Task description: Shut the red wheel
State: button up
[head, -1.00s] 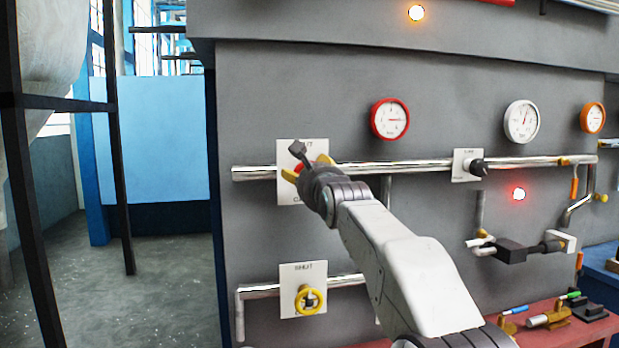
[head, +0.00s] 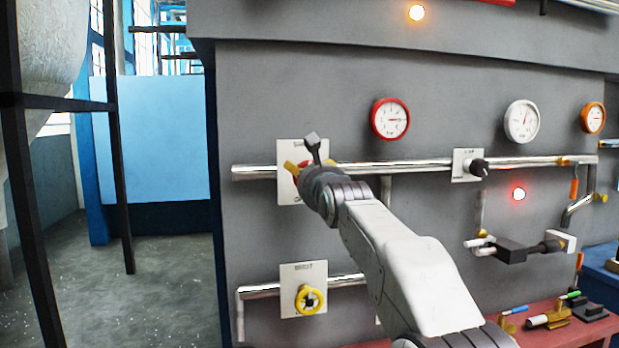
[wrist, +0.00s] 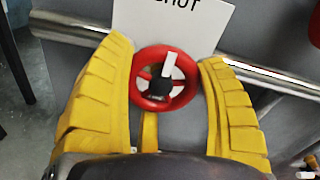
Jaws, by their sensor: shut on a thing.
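The red wheel (wrist: 137,90) shows in the wrist view, with a dark hub and a white mark pointing up from it. My gripper (wrist: 168,60) has its yellow fingers on either side of the wheel and is shut on it. Behind the wheel is a white plate (wrist: 170,20) whose lettering reads "SHUT" along its top, partly cut off. In the head view my gripper (head: 297,168) is at the upper left plate (head: 288,148) on the grey wall. There it hides most or all of the wheel.
A metal pipe (head: 400,166) runs along the wall behind the plate. A yellow wheel (head: 301,301) sits on a lower plate. A red-rimmed gauge (head: 390,119) hangs above right, and a black knob (head: 478,167) sits further right. A reddish bench (head: 555,337) with tools is at lower right.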

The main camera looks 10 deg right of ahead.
jog(key=shift+s+a+r, duration=0.1)
jog(key=shift+r, duration=0.35)
jog(key=o, duration=1)
jog(key=shift+a, duration=0.1)
jog(key=shift+o, duration=0.9)
jog(key=shift+f, duration=0.25)
jog(key=s, duration=1.2)
